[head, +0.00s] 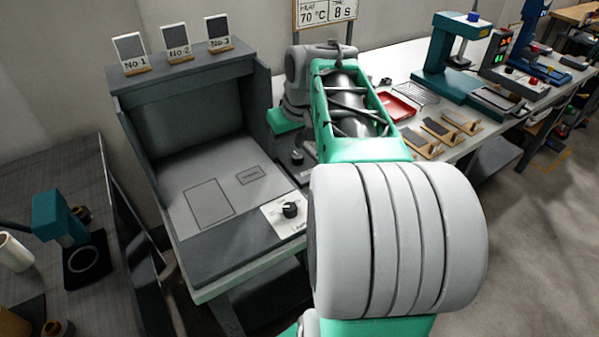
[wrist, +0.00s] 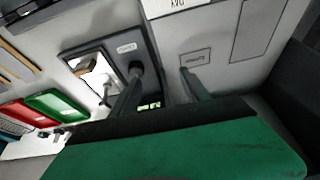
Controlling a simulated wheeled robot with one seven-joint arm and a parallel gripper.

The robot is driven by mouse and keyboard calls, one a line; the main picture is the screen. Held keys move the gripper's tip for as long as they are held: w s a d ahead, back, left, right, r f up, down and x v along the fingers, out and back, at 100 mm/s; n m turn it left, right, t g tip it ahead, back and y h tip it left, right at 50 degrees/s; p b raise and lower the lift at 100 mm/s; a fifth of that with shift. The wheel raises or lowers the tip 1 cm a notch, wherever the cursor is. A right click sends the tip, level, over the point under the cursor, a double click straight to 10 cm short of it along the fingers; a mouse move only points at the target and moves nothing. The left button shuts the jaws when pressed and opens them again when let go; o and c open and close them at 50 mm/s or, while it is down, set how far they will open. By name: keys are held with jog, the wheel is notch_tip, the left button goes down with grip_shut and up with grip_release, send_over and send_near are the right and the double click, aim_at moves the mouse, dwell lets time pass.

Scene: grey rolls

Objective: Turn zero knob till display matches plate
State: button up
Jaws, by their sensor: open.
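A dark instrument (wrist: 78,55) with a bright reflective face and a small label plate (wrist: 127,48) shows in the wrist view; the lettering is too small to read. A dark round knob (wrist: 137,68) sits at its right side. A small green-lit display (wrist: 150,105) is partly visible between my gripper's fingers. My gripper (wrist: 160,75) is open; its left finger is close to the knob, though I cannot tell if they touch. The right finger is over the grey booth floor. In the head view a knob (head: 297,157) shows beside the booth, under my arm, which hides most of the instrument.
A grey booth (head: 183,126) stands at left, with another knob (head: 290,210) on a white plate at its front. Numbered samples (head: 177,42) stand on top. A sign (head: 326,12) reads 70 °C, 8 s. A red tray (head: 397,107) and sample boards (head: 437,130) lie at right.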

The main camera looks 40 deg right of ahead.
send_near(298, 155)
jog(key=shift+w+f+b, duration=0.1)
jog(key=shift+f+b, duration=0.2)
jog(key=shift+f, duration=0.6)
jog(key=x, duration=0.6)
jog(key=shift+w+f+b, duration=0.3)
jog(key=shift+c, duration=0.2)
